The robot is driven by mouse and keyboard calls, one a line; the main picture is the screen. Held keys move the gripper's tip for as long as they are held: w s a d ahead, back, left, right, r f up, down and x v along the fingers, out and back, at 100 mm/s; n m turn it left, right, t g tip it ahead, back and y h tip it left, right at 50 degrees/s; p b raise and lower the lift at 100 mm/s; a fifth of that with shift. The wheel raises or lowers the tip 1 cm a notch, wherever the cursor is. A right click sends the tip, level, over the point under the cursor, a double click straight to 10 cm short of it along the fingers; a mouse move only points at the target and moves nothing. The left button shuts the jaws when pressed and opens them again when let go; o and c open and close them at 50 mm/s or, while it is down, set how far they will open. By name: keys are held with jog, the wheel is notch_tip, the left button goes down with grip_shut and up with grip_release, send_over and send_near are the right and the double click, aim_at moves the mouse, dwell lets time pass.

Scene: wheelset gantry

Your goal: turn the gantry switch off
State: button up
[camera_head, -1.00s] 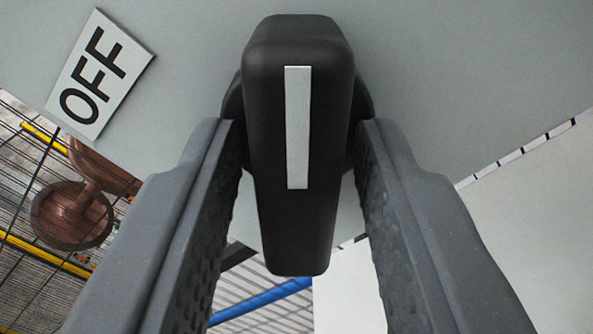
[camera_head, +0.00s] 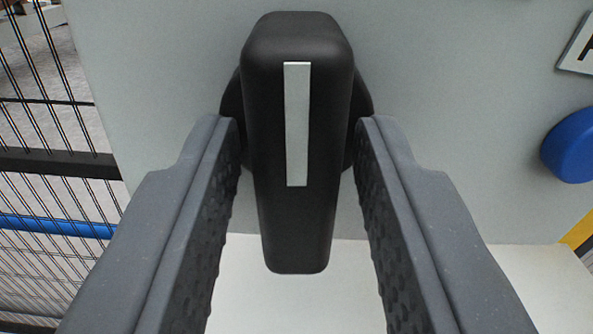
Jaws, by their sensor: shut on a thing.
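The gantry switch is a black elongated knob (camera_head: 265,215) with a white pointer stripe (camera_head: 297,123), on a round black base against a grey panel (camera_head: 150,70). The knob fills the middle of the view, its stripe upright in the picture. My gripper (camera_head: 298,135) is shut on the knob, one dark grey finger on each side near the base. No OFF label is in view.
A blue round button (camera_head: 572,146) and the corner of a white label (camera_head: 578,50) show at the right. Wire mesh fencing with a dark rail (camera_head: 60,162) and a blue bar (camera_head: 55,226) lies beyond the panel's left edge. A pale surface (camera_head: 260,290) is below.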

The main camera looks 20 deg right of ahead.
jog(key=n+p, duration=0.3)
jog(key=shift+r, duration=0.25)
jog(key=n+p, duration=0.4)
jog(key=shift+f+n, duration=0.15)
jog(key=shift+n, duration=0.25)
jog(key=shift+a, duration=0.1)
jog(key=o, duration=0.7)
jog(key=shift+f, duration=0.1)
jog(key=shift+s, duration=0.1)
jog(key=b+v, duration=0.2)
jog(key=v, duration=1.1)
jog(key=shift+s, duration=0.25)
